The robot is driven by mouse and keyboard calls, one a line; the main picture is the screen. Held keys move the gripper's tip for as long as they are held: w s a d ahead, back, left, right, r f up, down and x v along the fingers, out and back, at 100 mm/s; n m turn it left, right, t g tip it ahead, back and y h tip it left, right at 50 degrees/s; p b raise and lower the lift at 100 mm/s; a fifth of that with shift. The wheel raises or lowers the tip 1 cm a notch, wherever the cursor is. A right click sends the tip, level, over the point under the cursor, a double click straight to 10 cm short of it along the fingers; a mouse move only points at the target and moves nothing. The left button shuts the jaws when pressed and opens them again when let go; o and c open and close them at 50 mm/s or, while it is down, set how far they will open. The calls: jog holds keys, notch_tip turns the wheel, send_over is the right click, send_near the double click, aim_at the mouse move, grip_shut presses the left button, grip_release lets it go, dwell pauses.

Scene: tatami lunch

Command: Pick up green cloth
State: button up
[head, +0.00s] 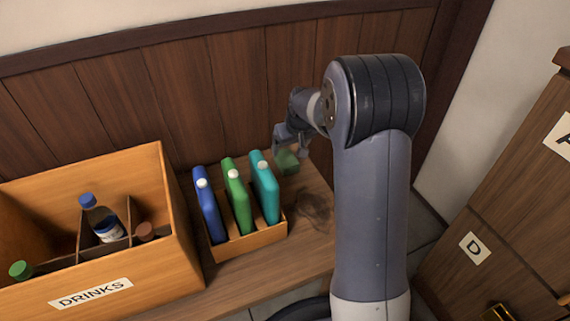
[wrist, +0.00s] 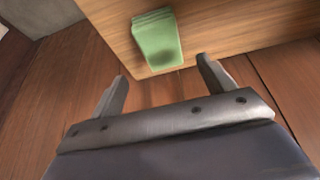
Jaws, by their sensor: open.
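The green cloth (wrist: 158,42) looks folded into a small stack and lies on a wooden surface near its edge in the wrist view. In the head view the cloth (head: 287,162) is a small green patch at the back of the wooden counter, right of the bottle rack and partly hidden by my gripper. My gripper (wrist: 163,84) is open and empty, with its two fingers apart. The cloth lies ahead of the gap between the fingertips, not between them. In the head view my gripper (head: 288,152) is at the cloth, near the wall.
A small wooden rack (head: 250,242) with blue, green and teal flat bottles stands left of the cloth. A large box labelled DRINKS (head: 150,265) stands further left. The panelled wall (head: 150,100) is close behind.

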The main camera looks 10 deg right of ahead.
aim_at(287, 157)
jog(key=x, duration=0.2)
jog(key=shift+w+f+b, duration=0.1)
jog(key=shift+f+b, duration=0.2)
jog(key=b+x, duration=0.2)
jog(key=x, duration=0.1)
jog(key=b+x, duration=0.1)
jog(key=x, duration=0.1)
jog(key=shift+s+a+f, duration=0.15)
jog(key=shift+s, duration=0.15)
jog(key=c, duration=1.1)
jog(key=shift+o, duration=0.2)
notch_tip(287, 157, up, 10)
jog(key=p, duration=0.4)
jog(key=shift+p, duration=0.35)
